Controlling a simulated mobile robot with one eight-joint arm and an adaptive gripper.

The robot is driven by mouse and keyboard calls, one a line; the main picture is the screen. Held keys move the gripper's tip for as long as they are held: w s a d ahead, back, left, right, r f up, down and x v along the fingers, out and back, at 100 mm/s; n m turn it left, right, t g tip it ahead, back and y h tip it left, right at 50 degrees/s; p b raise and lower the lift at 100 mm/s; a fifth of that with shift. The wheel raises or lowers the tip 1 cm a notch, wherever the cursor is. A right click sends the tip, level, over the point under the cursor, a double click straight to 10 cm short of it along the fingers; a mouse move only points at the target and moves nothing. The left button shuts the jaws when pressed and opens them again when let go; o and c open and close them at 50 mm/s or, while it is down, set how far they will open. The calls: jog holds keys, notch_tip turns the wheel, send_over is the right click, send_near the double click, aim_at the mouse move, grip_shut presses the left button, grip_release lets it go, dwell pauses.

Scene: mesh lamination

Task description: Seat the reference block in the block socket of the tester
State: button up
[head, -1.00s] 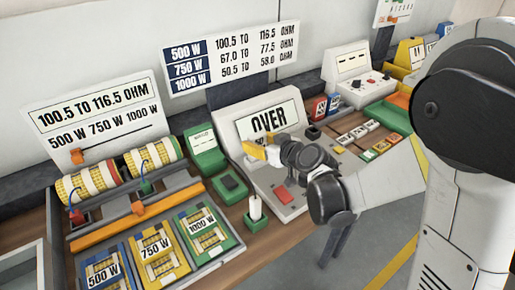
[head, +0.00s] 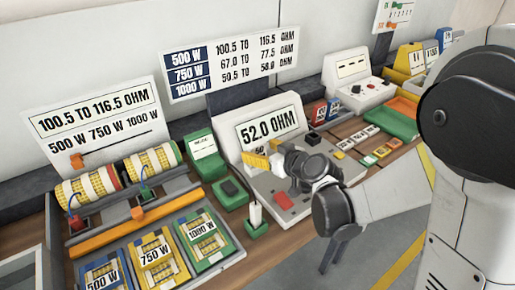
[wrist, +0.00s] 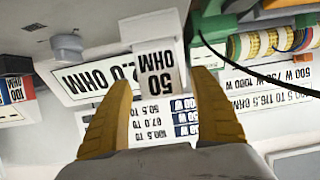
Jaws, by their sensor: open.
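The tester (head: 262,182) is a pale console, and its display (head: 268,128) reads 52.0 OHM. A white block labelled 50 OHM, the reference block (wrist: 160,62), stands between and just beyond my fingertips in the wrist view, which is upside down. My gripper (wrist: 162,82) is open, with a yellow finger on each side of the block and gaps visible beside it. In the head view my gripper (head: 264,155) is over the tester's panel, just below the display. The block socket and the block's foot are hidden there, so the seating depth cannot be seen.
A red button (head: 284,201) is on the tester's front. Red and blue blocks (head: 320,111) stand to its right. A green holder with a white stick (head: 256,222) and a coil rack with 500, 750 and 1000 W mats (head: 157,257) are left.

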jog(key=s+d+r+m+g+h+p, duration=0.1)
jog(key=s+d+r+m+h, duration=0.1)
jog(key=s+d, duration=0.3)
jog(key=s+d+r+m+g+h, duration=0.1)
jog(key=s+d, duration=0.5)
jog(key=s, duration=0.6)
jog(key=s+d+r+m+g+h+p, duration=0.1)
jog(key=s+d+r+m+g+h, duration=0.1)
jog(key=s, duration=0.7)
jog(key=d+r+m+h, duration=0.1)
jog(key=d+r+h, duration=0.1)
jog(key=d+r, duration=0.1)
jog(key=shift+d+m+p, duration=0.35)
jog(key=shift+d+m, duration=0.05)
jog(key=shift+d, duration=0.35)
